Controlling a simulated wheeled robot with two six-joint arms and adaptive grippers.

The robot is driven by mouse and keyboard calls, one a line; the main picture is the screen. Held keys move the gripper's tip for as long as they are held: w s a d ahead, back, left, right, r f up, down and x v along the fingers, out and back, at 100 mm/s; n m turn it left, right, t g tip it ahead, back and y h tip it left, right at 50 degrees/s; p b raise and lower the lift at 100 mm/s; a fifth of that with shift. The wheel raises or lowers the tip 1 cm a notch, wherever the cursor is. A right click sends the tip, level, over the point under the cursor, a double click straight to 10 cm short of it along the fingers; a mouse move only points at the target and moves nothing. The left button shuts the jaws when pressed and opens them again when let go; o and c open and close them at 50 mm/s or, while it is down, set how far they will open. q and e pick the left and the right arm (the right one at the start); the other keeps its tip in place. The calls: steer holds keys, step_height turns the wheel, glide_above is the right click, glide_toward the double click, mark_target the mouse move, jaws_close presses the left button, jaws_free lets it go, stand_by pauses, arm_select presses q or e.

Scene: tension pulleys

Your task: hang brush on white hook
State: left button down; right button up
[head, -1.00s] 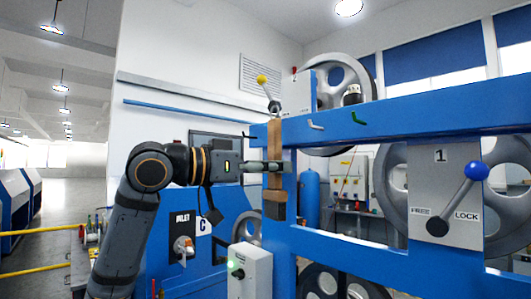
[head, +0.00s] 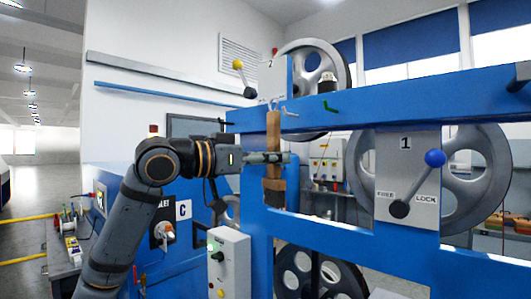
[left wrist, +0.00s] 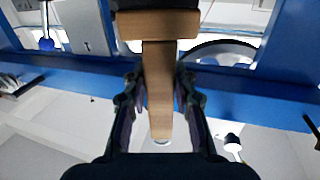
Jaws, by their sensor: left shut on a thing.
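The brush (head: 273,135) has a flat wooden handle pointing up and a dark bristle end at the bottom. My left gripper (head: 280,158) is shut on it around the lower handle and holds it upright in front of the blue frame. The white hook (head: 291,113) sticks out of the blue upper beam, just right of the handle's top; the brush looks apart from it. In the left wrist view the handle (left wrist: 158,90) runs between my two fingers, and the hook is not clear there. My right gripper is not in view.
A green hook (head: 330,107) is further right on the blue beam (head: 400,112), and a black hook (head: 226,121) is to the left. A lever with a blue knob (head: 435,158) is at the right. A grey control box (head: 229,262) stands below my left arm.

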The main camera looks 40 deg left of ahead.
arm_select(q)
steer(key=w+f+p, duration=0.1)
steer(key=w+p, duration=0.2)
steer(key=w, duration=0.3)
steer(key=shift+w+d+f, duration=0.2)
steer(key=shift+f, duration=0.2)
stand_by(0.7)
steer(key=c, duration=1)
jaws_free()
steer(key=shift+r, duration=0.1)
